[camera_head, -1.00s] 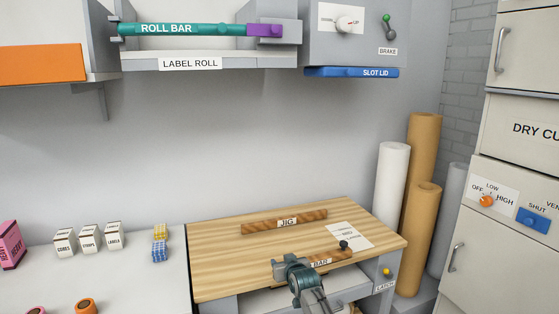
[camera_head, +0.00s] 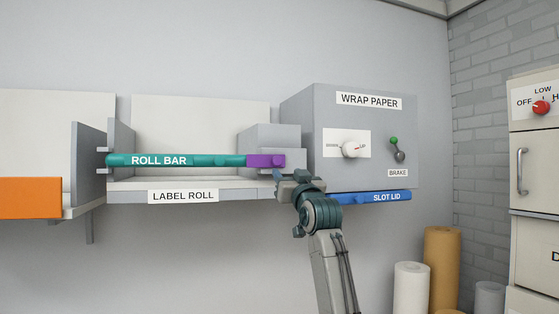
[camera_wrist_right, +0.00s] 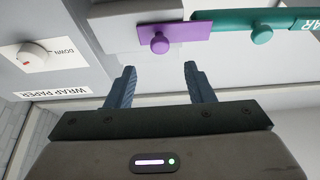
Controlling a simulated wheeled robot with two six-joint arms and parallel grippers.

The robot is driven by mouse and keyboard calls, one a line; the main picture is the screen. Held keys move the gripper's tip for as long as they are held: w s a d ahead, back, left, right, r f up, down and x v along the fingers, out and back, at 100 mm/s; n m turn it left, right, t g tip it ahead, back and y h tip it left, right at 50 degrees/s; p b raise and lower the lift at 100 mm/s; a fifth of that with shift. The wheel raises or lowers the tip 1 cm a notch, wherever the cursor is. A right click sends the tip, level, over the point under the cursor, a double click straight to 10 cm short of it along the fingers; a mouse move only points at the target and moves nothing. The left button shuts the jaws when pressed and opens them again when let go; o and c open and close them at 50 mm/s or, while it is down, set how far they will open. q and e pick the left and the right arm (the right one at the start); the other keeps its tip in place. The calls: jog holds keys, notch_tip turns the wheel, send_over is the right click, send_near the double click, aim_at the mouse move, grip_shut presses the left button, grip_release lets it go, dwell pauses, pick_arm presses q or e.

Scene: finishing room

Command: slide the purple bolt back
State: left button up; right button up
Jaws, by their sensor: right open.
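The purple bolt (camera_head: 265,161) sits at the right end of the teal roll bar (camera_head: 185,160), against a grey block above the label roll shelf. In the right wrist view the purple bolt (camera_wrist_right: 170,37) shows a round purple knob, and the teal bar (camera_wrist_right: 250,28) meets it on the right. My right gripper (camera_head: 290,176) is just below and right of the bolt in the head view. In the wrist view the open, empty fingers (camera_wrist_right: 158,82) point toward the knob, with a gap between them and it. My left gripper is not in view.
The wrap paper box (camera_head: 330,110) with its white dial (camera_head: 350,149) and brake lever (camera_head: 398,152) stands right of the bolt. The blue slot lid (camera_head: 385,197) runs below it, close to my right arm. An orange box (camera_head: 30,197) is at far left.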

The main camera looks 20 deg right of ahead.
aim_at(278, 162)
jog(key=p+x, duration=0.4)
jog(key=x, duration=0.3)
jog(key=shift+w+r, duration=0.15)
jog(key=shift+w, duration=0.15)
jog(key=shift+w+r+p, duration=0.15)
jog(key=shift+w+p, duration=0.3)
jog(key=shift+w, duration=0.1)
jog(key=shift+c, duration=0.2)
